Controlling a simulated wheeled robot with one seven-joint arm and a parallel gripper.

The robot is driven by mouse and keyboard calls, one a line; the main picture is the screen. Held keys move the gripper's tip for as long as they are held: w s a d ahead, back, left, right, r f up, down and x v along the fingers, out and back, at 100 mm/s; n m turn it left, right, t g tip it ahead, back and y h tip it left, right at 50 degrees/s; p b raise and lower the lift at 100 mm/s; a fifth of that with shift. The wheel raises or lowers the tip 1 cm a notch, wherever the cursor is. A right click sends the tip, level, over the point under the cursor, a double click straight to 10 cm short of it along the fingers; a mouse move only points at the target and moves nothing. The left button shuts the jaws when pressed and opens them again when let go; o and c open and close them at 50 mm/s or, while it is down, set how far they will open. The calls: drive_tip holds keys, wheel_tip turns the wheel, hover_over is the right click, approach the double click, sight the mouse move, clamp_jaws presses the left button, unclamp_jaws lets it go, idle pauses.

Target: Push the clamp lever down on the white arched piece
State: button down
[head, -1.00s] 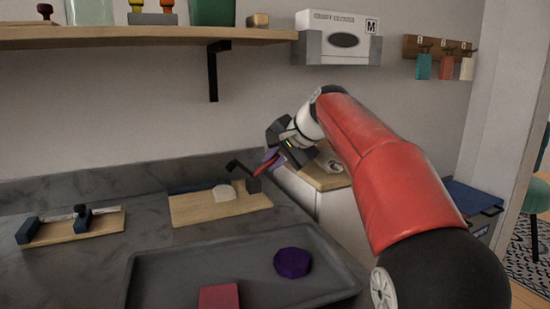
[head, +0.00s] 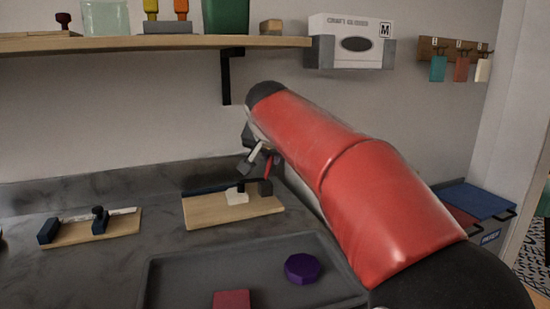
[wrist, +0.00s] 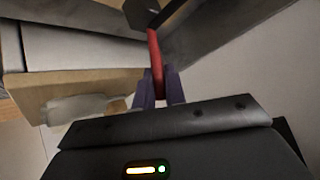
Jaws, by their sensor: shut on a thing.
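The white arched piece (head: 237,197) lies on a wooden board (head: 212,213) on the grey counter. The clamp's dark base block (head: 265,188) stands at the board's right end, and the clamp's dark pad (head: 240,187) is down at the top of the white piece. The red lever (head: 268,166) rises from the base. My gripper is mostly hidden behind my red arm in the head view. In the wrist view, the purple fingertips of my gripper (wrist: 159,88) are shut around the red lever (wrist: 155,55), with a dark block (wrist: 150,14) beyond it.
A second board (head: 95,230) with dark fittings lies at left. A grey tray (head: 210,265) in front holds a purple piece (head: 302,268) and a red block (head: 231,299). A shelf (head: 150,43) hangs above on a black bracket (head: 226,78). A pale object (wrist: 80,107) shows at left in the wrist view.

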drive_tip(key=shift+s+a, duration=0.1)
drive_tip(key=shift+a, duration=0.2)
drive_tip(key=c, duration=1.5)
unclamp_jaws()
drive_tip(key=shift+s+a+r, duration=0.1)
drive_tip(key=shift+s+r, duration=0.2)
drive_tip(key=v, duration=0.7)
drive_tip(key=shift+s, duration=0.15)
